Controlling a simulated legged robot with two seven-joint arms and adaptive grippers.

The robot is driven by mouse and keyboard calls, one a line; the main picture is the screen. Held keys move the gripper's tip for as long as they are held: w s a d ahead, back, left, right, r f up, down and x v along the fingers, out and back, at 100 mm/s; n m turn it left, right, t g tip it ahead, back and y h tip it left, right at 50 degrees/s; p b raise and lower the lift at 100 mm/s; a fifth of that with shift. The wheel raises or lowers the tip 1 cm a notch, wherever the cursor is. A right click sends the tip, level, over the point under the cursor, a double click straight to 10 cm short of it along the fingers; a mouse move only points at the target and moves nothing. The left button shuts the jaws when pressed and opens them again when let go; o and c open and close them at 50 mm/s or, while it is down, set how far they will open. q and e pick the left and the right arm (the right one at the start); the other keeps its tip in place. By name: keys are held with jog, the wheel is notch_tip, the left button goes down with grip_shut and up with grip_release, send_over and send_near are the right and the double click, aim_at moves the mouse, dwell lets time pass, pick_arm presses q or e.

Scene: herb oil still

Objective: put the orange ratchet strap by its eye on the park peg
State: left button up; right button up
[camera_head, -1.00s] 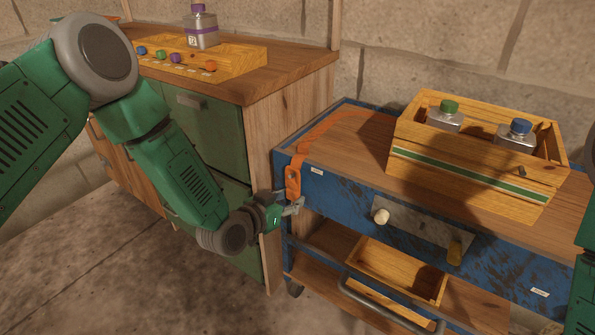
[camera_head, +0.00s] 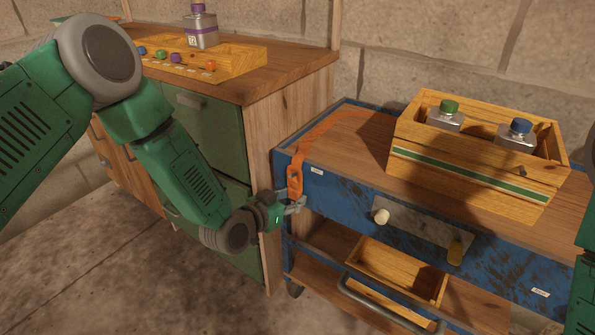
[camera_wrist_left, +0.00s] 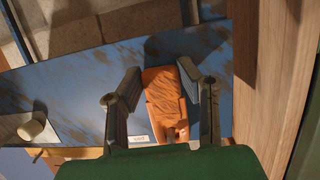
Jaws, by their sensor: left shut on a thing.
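The orange ratchet strap (camera_head: 296,166) lies over the left end of the blue cart's top, and its end hangs down the front left corner. My left gripper (camera_head: 296,204) is at the hanging end, close to the cart's front. In the left wrist view the fingers (camera_wrist_left: 160,75) stand on both sides of the strap's orange end (camera_wrist_left: 163,92) and are shut on it. I cannot make out the strap's eye. A pale round knob (camera_head: 381,216) projects from a metal plate on the cart's front; I cannot tell whether it is the park peg. My right gripper is out of view.
A wooden crate (camera_head: 470,177) with two capped bottles stands on the cart top. A brass-coloured knob (camera_head: 455,251) is on the cart front, above an open wooden drawer box (camera_head: 400,268) and a grey handle (camera_head: 385,305). A green-fronted cabinet (camera_head: 212,130) stands at left.

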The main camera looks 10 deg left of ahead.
pick_arm(q)
jog(key=shift+w+f, duration=0.1)
jog(key=shift+w, duration=0.1)
dwell(0.4)
jog(key=shift+f, duration=0.2)
dwell(0.4)
jog(key=o, duration=1.2)
jog(key=v, duration=1.2)
jog(key=shift+d, duration=0.1)
jog(key=shift+f, duration=0.1)
